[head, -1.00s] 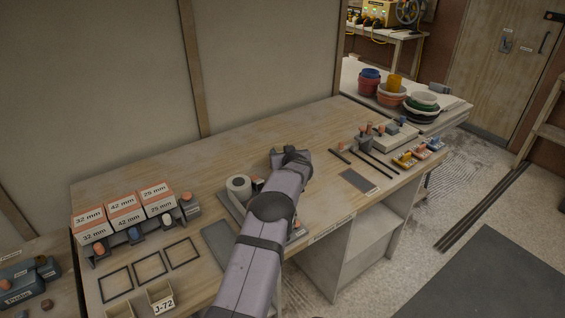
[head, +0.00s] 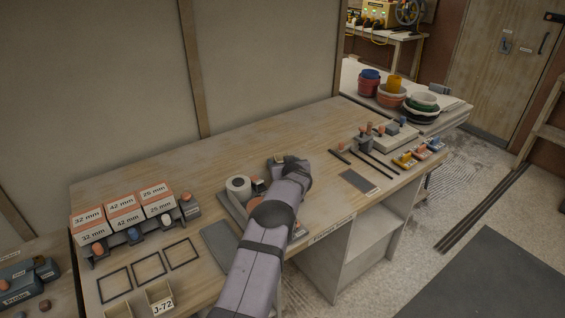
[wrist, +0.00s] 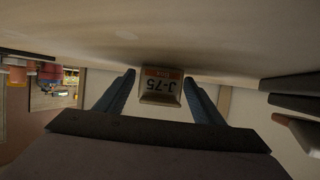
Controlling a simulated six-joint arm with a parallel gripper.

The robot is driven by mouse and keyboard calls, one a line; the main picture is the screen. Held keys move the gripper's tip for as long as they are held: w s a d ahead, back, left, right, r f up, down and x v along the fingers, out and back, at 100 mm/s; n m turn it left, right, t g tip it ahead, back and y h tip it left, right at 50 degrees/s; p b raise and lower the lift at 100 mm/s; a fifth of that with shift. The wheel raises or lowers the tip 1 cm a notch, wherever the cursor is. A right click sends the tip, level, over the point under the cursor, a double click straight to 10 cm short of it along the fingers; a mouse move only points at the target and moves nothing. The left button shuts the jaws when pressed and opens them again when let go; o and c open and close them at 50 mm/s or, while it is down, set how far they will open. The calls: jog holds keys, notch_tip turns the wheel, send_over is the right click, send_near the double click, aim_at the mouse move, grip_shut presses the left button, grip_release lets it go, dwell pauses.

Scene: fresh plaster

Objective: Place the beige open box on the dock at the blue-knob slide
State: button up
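A blue-knob slide (head: 135,236) is the middle one under the mm-labelled bins at the left. The black square outline (head: 150,267) in front of it is empty; it looks like the dock.
Empty outlines (head: 115,285) and (head: 182,252) flank the middle one. Another beige box (head: 160,297), marked J-72, stands at the front left edge. A white roll (head: 238,187) on a grey tray is left of my gripper. Rods and small blocks lie at the right.

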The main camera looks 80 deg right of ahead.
jog(key=shift+r, duration=0.1)
jog(key=shift+s+a+r, duration=0.3)
jog(key=shift+a, duration=0.3)
jog(key=shift+o, duration=0.5)
jog(key=shift+b+v, duration=0.85)
jog(key=shift+v, duration=4.45)
jog(key=shift+w, duration=0.1)
jog(key=shift+r+x, duration=0.15)
jog(key=shift+x, duration=0.55)
jog(key=shift+r+x, duration=0.1)
jog(key=shift+x, duration=1.75)
jog(key=shift+d, duration=0.1)
jog(key=shift+p+x, duration=0.5)
jog(key=shift+x, duration=1.95)
